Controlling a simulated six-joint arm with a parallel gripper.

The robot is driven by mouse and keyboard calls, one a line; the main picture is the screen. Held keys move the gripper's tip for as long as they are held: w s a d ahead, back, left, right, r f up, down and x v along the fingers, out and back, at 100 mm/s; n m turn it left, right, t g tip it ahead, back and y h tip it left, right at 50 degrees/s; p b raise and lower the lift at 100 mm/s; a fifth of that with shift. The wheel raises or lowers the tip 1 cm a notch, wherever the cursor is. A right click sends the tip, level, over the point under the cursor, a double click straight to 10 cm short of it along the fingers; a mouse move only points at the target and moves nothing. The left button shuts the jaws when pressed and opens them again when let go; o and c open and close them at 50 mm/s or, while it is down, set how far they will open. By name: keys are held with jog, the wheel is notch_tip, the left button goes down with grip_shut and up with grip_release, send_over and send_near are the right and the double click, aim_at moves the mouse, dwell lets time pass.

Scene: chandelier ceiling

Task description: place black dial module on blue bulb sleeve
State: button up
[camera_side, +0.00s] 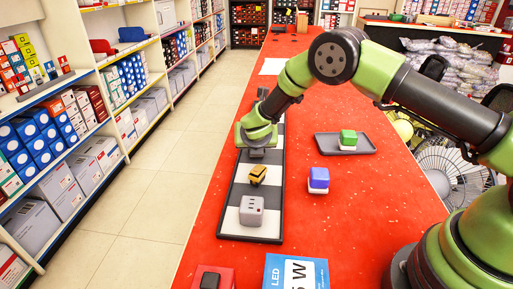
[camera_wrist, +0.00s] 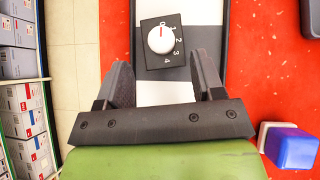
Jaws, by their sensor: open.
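The black dial module (camera_wrist: 171,61), a dark square with a white round knob and printed numbers, lies on the checkered strip in the wrist view. My gripper (camera_wrist: 163,74) is open, its two fingers apart, with the module just beyond and between the fingertips. Nothing is held. In the side view my gripper (camera_side: 257,151) points down over the far part of the strip, and I cannot make out the module there. The blue bulb sleeve (camera_side: 275,272), printed "LED" and "W", lies at the table's near edge, cut off by the frame, well away from my gripper.
The dark-framed strip (camera_side: 232,232) also carries a yellow-black block (camera_side: 258,174) and a grey block with holes (camera_side: 252,210). Right of it are a blue-and-white block (camera_side: 318,180) and a grey tray (camera_side: 329,150) with a green-and-white block (camera_side: 348,139). A red-and-black item (camera_side: 212,279) is beside the sleeve.

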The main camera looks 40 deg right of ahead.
jog(key=shift+x, duration=2.75)
jog(key=shift+s+d+r, duration=0.1)
jog(key=shift+d, duration=0.1)
jog(key=shift+c, duration=0.4)
jog(key=c, duration=0.7)
